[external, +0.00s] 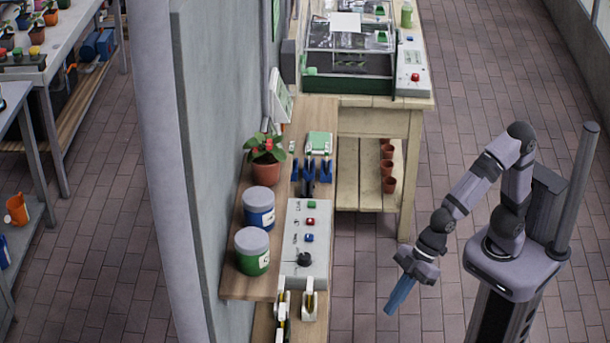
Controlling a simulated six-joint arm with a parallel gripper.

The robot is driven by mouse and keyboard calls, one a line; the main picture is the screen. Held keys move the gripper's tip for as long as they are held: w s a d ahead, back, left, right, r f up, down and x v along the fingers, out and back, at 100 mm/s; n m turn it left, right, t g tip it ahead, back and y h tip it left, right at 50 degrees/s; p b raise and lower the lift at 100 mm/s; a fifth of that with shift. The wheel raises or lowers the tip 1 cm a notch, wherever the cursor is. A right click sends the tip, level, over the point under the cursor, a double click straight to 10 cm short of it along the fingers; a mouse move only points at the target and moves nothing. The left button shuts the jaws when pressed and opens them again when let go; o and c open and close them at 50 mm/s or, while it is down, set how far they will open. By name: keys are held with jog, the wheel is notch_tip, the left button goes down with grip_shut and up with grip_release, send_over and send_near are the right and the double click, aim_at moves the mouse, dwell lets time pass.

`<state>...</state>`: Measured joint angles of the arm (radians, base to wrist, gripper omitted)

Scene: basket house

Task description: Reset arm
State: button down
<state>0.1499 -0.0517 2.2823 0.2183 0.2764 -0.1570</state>
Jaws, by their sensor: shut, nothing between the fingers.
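My gripper (400,296) is at the lower right of the external view, at the end of my bent arm. Its blue fingers are shut with nothing between them and point down and slightly left. It hangs over the open brick floor, apart from the shelf and the bench. My arm rises from the gripper to a raised elbow and back down to its mount on the right.
A wooden shelf (249,286) to the left holds a control box (306,240), a blue jar (259,210), a green jar (252,252) and a potted plant (265,172). A wooden bench (375,123) stands behind. Brick floor (370,270) is free between shelf and arm.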

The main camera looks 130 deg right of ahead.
jog(key=s+a+f+n+g, duration=0.1)
jog(key=s+a+f+g, duration=0.1)
jog(key=s, duration=0.8)
jog(key=s+a+f+n+g, duration=0.1)
jog(key=s+a+f+g, duration=0.2)
jog(key=s, duration=0.8)
notch_tip(320, 180, down, 4)
jog(key=shift+g, duration=1.2)
jog(key=c, duration=2.5)
grip_release()
jog(key=shift+w+p, duration=0.1)
jog(key=shift+p, duration=0.2)
